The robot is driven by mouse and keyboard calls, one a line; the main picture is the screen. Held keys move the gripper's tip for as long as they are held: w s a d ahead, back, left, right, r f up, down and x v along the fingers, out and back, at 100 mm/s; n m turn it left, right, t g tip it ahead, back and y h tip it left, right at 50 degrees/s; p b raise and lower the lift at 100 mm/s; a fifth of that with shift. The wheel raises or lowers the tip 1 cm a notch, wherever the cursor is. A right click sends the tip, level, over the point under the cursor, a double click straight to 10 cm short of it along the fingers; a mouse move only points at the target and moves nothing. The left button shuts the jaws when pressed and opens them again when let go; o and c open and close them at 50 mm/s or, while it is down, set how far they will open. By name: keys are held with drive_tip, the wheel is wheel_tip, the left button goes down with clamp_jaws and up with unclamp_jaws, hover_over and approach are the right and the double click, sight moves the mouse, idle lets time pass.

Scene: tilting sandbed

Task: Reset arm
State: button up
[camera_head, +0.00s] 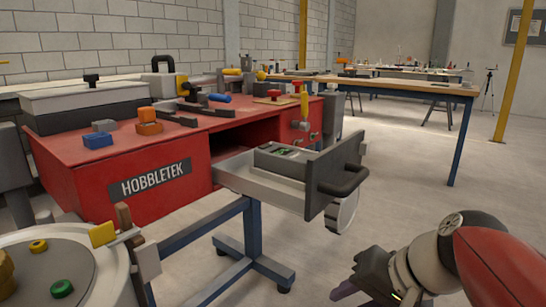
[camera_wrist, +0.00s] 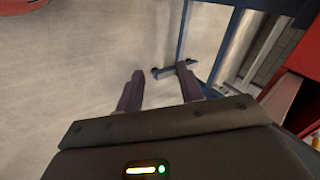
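My gripper (camera_head: 350,291) is at the lower right of the head view, at the end of my red and grey arm, low in front of the red HOBBLETEK workbench (camera_head: 200,180). In the wrist view my gripper (camera_wrist: 155,90) shows two dark fingers standing apart with bare floor between them, so it is open and empty. The fingers touch nothing that I can see. The bench's drawer (camera_head: 265,182) is pulled out, with a dark front and handle (camera_head: 345,183).
Blue bench legs (camera_head: 255,240) stand left of my gripper. A round table (camera_head: 80,265) with coloured pieces is at the lower left. Blue and orange blocks (camera_head: 98,141) lie on the bench. Open concrete floor (camera_head: 400,190) lies to the right, before another table (camera_head: 400,86).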

drive_tip(key=s+d+f+n+t+h, duration=0.1)
drive_tip(key=s+d+f+n+h, duration=0.1)
drive_tip(key=s+f+n+h, duration=0.3)
wheel_tip(320, 180, up, 8)
drive_tip(key=p, duration=0.9)
drive_tip(key=shift+s+m+h, duration=0.3)
drive_tip(key=shift+m, duration=0.1)
